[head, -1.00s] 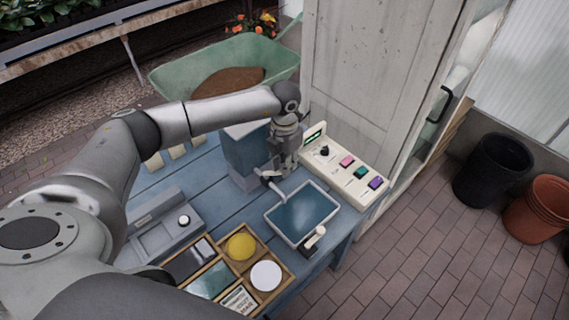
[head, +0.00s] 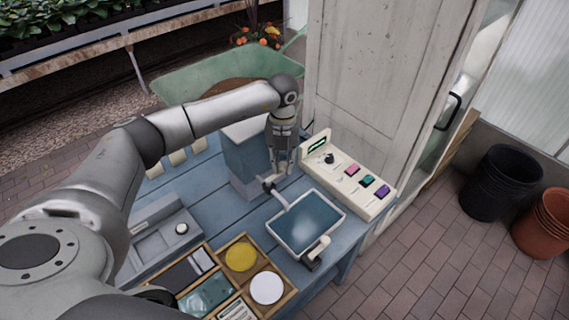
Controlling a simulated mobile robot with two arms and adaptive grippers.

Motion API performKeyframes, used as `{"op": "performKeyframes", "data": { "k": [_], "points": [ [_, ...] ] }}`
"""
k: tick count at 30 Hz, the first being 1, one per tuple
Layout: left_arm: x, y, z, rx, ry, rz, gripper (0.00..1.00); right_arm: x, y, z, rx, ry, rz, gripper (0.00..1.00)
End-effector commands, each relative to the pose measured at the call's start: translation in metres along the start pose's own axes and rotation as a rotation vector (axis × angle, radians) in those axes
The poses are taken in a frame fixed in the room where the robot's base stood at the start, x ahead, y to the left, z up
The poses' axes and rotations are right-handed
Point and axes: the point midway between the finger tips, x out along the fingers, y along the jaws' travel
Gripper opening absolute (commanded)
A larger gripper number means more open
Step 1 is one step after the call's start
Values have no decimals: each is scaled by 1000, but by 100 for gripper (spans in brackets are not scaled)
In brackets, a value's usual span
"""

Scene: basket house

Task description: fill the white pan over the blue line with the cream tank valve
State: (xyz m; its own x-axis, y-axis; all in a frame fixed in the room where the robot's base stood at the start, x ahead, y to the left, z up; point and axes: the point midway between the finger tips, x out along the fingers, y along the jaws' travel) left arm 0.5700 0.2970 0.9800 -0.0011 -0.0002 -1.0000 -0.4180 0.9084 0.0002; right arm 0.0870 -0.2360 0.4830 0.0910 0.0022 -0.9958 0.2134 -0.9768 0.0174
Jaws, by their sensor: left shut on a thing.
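The white pan (head: 334,211) stands on the blue table in front of the tank. Dark blue-grey liquid (head: 306,226) covers its floor, with a pale patch in the middle; I cannot make out the blue line. The tank (head: 247,158) is a blue-grey box behind the pan. A pale spout (head: 278,199) reaches from its base toward the pan's left corner. My left gripper (head: 274,177) points down beside the tank, shut on the valve at the spout, which its fingers mostly hide. My right gripper is not in view.
A cream panel (head: 350,180) with a knob and coloured buttons stands right of the tank. A small pale-handled lever (head: 318,249) sits at the pan's near corner. A wooden tray (head: 245,296) with yellow and white discs and a grey device (head: 160,240) lie nearer me.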

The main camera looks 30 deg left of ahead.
Motion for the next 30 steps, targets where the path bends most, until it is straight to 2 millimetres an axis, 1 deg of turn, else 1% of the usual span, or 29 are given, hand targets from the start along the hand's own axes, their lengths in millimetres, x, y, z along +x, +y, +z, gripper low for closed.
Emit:
{"op": "performKeyframes", "data": {
  "k": [6,17,18,22,23,30],
  "points": [
    [-1,2,2,-34,-3,-1,0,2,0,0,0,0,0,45],
    [-1,2,3,-37,-3,-1,0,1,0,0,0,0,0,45],
    [-2,2,3,-37,-4,-1,27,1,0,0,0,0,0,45],
    [-1,2,2,-36,-3,0,43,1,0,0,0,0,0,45],
    [-1,2,2,-36,-2,0,45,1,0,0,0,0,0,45],
    [0,1,2,-34,-1,0,45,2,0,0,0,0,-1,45]
  ]
}}
